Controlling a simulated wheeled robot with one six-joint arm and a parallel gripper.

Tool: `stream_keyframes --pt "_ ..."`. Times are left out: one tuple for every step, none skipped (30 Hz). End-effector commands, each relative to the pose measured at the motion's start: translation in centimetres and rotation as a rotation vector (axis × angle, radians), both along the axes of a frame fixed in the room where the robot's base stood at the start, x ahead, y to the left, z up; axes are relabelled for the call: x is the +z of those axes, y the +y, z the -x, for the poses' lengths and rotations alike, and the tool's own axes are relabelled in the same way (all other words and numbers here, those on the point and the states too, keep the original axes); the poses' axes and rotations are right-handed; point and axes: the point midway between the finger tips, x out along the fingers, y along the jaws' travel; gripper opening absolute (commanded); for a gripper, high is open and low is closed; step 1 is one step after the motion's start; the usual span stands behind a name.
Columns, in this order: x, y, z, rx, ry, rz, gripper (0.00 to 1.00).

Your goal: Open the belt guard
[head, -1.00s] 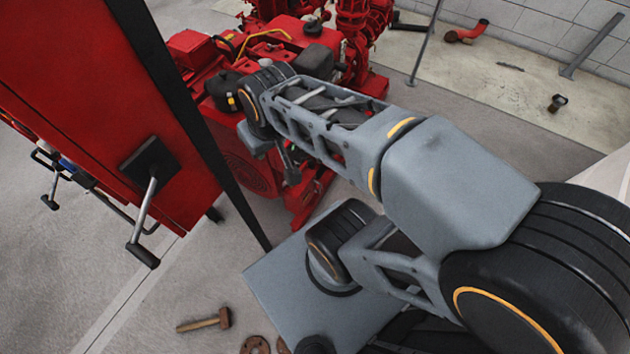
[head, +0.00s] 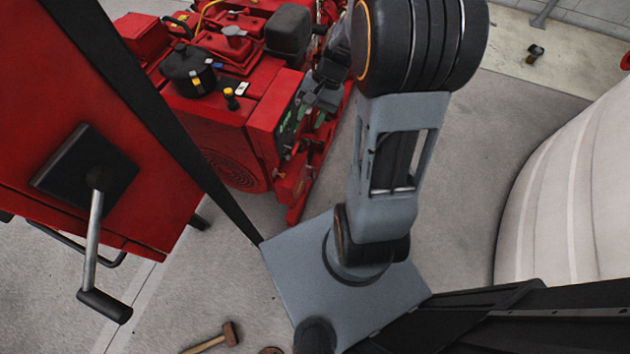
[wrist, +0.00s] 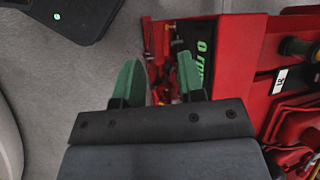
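The red pumpset (head: 225,120) stands at upper centre in the head view, with a round grille on its near side. I cannot single out the belt guard for certain. In the wrist view, a red housing (wrist: 235,45) carries a dark display panel (wrist: 203,45) with green characters, just right of my fingers. Red parts show between and beyond the fingers. My gripper (wrist: 158,72) has two green fingers standing apart, with nothing seen held between them. In the head view my gripper is by the pumpset's right side, largely hidden by my arm.
A tall red cabinet (head: 60,100) with a black-plated lever handle (head: 92,250) stands at left. A hammer (head: 212,340) lies on the floor below. A large pale rounded body (head: 570,190) is at right. Grey floor (head: 455,170) is clear between it and my arm.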

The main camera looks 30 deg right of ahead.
Motion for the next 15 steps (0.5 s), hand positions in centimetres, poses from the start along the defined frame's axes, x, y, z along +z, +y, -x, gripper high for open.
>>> stream_keyframes --pt "-5.5 -1.4 -0.8 -0.093 0.069 -0.081 0.36" --pt "-7.4 -2.1 -1.3 -0.144 0.101 -0.129 0.36" --pt "-10.1 -3.1 -1.8 -0.212 0.143 -0.194 0.36" --pt "-12.0 -3.9 -2.2 -0.263 0.173 -0.244 0.36" --pt "-14.1 -4.7 -2.6 -0.315 0.200 -0.295 0.36" --pt "-16.8 -5.7 -2.9 -0.384 0.234 -0.364 0.36" --pt "-18.9 -6.5 -3.1 -0.434 0.258 -0.415 0.36" --pt "-20.9 -7.3 -3.3 -0.483 0.280 -0.466 0.36" --pt "-23.6 -8.3 -3.4 -0.546 0.306 -0.534 0.36" --pt "-25.6 -9.0 -3.4 -0.592 0.321 -0.583 0.36" --pt "-27.5 -9.7 -3.4 -0.637 0.337 -0.632 0.36" --pt "-30.0 -10.6 -3.4 -0.695 0.354 -0.696 0.36" --pt "-31.8 -11.2 -3.2 -0.736 0.365 -0.741 0.36" --pt "-33.5 -11.8 -3.1 -0.775 0.375 -0.785 0.36" --pt "-35.7 -12.5 -2.8 -0.823 0.383 -0.840 0.36"
